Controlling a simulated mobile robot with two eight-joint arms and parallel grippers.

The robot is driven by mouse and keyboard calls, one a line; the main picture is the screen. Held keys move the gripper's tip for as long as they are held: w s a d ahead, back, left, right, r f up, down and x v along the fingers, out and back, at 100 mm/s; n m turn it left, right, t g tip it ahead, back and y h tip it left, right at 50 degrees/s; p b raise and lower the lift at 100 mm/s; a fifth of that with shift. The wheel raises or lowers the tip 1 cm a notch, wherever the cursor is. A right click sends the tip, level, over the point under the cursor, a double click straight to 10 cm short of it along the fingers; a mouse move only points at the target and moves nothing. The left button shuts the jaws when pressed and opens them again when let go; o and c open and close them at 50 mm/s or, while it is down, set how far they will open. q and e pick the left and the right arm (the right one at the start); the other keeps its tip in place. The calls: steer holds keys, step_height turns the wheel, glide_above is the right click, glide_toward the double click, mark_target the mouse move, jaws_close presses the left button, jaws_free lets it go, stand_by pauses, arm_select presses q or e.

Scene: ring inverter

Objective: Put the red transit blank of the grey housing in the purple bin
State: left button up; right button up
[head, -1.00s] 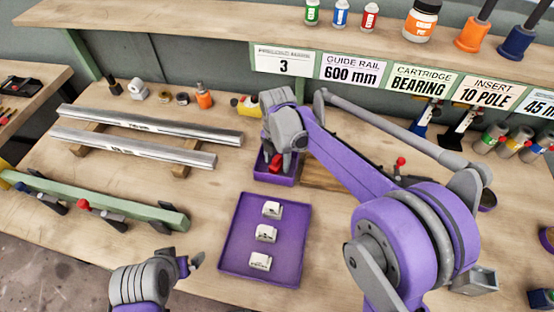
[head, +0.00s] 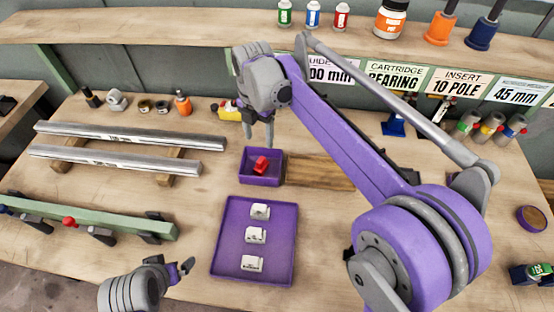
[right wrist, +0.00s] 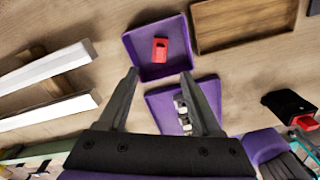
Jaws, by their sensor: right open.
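The red transit blank (head: 261,165) lies inside the small purple bin (head: 246,179). In the right wrist view the red blank (right wrist: 160,50) rests on the floor of the purple bin (right wrist: 137,49), with bare floor around it. My right gripper (head: 258,130) is open and empty above and behind the bin; its two fingers (right wrist: 160,74) are spread apart in the wrist view, clear of the blank. My left gripper (head: 183,268) is low at the left of the purple tray; its jaws are too small to judge. I cannot make out the grey housing; my right arm covers part of the bench.
A purple tray (head: 219,243) with white blocks sits in front of the bin. A wooden tray (right wrist: 240,45) adjoins the bin. Two metal rails (head: 130,137) lie on wooden blocks at the left. A shelf (head: 200,27) with bottles runs along the back.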

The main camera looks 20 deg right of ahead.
steer(key=s+d+f+m+t, duration=0.1)
steer(key=s+d+f+m, duration=0.1)
steer(key=s+m, duration=0.6)
steer(key=s+d+f+m+t, duration=0.2)
steer(key=s+d+f+m, duration=0.1)
steer(key=s+m, duration=0.5)
steer(key=s+d+f+m+t, duration=0.2)
steer(key=s+f+m, duration=0.3)
steer(key=s+m, duration=0.3)
steer(key=shift+d+m, duration=0.3)
steer(key=shift+m, duration=0.45)
steer(key=shift+d+m, duration=0.3)
steer(key=shift+m, duration=0.45)
steer(key=shift+s, duration=0.1)
